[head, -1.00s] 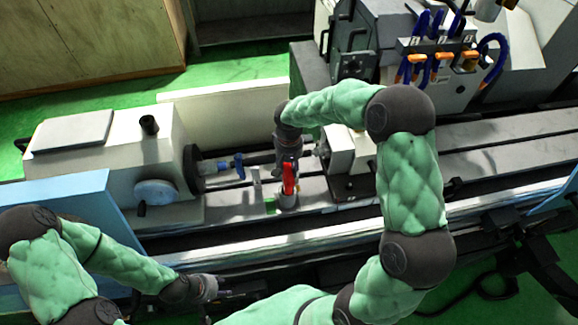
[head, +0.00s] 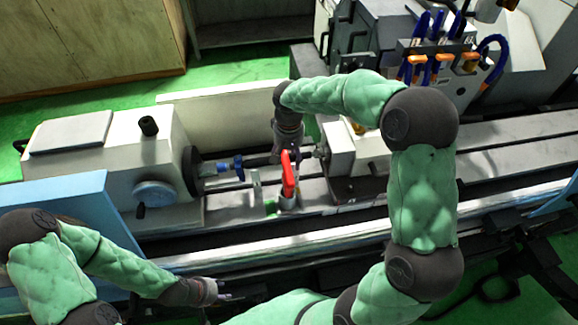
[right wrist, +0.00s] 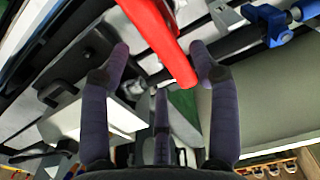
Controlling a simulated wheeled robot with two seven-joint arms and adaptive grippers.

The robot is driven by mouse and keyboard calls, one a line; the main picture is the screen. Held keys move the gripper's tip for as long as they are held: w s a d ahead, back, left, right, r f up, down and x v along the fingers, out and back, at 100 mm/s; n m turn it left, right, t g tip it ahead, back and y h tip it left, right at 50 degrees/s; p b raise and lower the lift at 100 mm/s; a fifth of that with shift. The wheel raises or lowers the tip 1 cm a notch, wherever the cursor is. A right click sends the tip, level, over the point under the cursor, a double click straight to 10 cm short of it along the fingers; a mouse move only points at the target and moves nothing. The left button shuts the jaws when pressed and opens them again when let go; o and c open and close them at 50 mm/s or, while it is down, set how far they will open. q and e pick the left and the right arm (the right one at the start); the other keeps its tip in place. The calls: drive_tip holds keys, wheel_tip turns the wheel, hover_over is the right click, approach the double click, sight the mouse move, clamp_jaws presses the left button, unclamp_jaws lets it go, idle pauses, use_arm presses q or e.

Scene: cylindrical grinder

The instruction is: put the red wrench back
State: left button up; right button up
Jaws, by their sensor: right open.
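The red wrench (head: 288,175) stands roughly upright on the grinder bed in the head view, its lower end at a small grey round piece (head: 288,203). My right gripper (head: 289,158) is just above and behind it, open. In the right wrist view the red wrench (right wrist: 160,38) runs diagonally past the spread fingertips of my right gripper (right wrist: 162,62), and no finger is visibly closed on it. My left gripper (head: 222,293) is low at the front, away from the wrench; its fingers are too small and dark to read.
A blue clamp piece (head: 238,168) on the spindle is left of the wrench, beside the white headstock (head: 105,150). A white block (head: 345,150) stands close on the right. Blue and orange hoses (head: 440,60) are at the back right. The bed's right part is clear.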

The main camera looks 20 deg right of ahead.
wheel_tip(320, 180, up, 6)
drive_tip(key=shift+f+b, duration=0.15)
drive_tip(key=shift+b, duration=0.15)
idle(0.5)
